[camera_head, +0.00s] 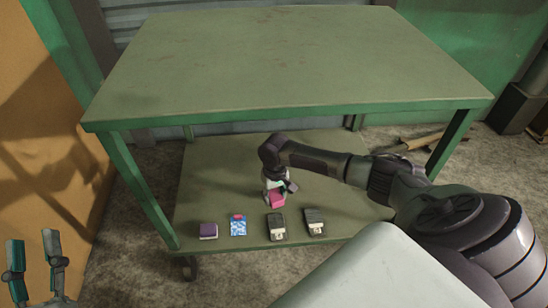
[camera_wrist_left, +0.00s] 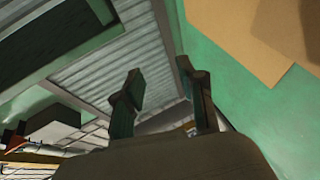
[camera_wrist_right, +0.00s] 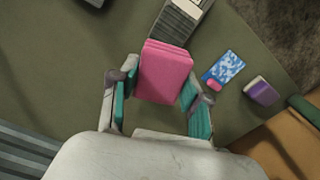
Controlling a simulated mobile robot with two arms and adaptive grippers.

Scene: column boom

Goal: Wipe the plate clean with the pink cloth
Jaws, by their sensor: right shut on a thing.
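The pink cloth (camera_head: 277,199) is a thick folded block above the lower shelf; it also shows in the right wrist view (camera_wrist_right: 165,72). My right gripper (camera_head: 279,187) reaches in under the table top and is shut on the cloth, with a finger on each side of it. In the right wrist view, this gripper (camera_wrist_right: 160,88) points toward the shelf. I cannot pick out a plate for certain. A flat blue-and-white patterned square (camera_head: 238,228) with a pink patch lies on the shelf, left of the cloth. My left gripper (camera_head: 36,268) is open and empty at lower left, away from the table.
The green table top (camera_head: 290,60) overhangs the lower shelf (camera_head: 215,180). A purple block (camera_head: 208,230) and two dark-and-pale items (camera_head: 276,226) (camera_head: 314,222) stand along the shelf's front edge. Table legs bound both sides. An orange panel (camera_head: 50,130) stands at left.

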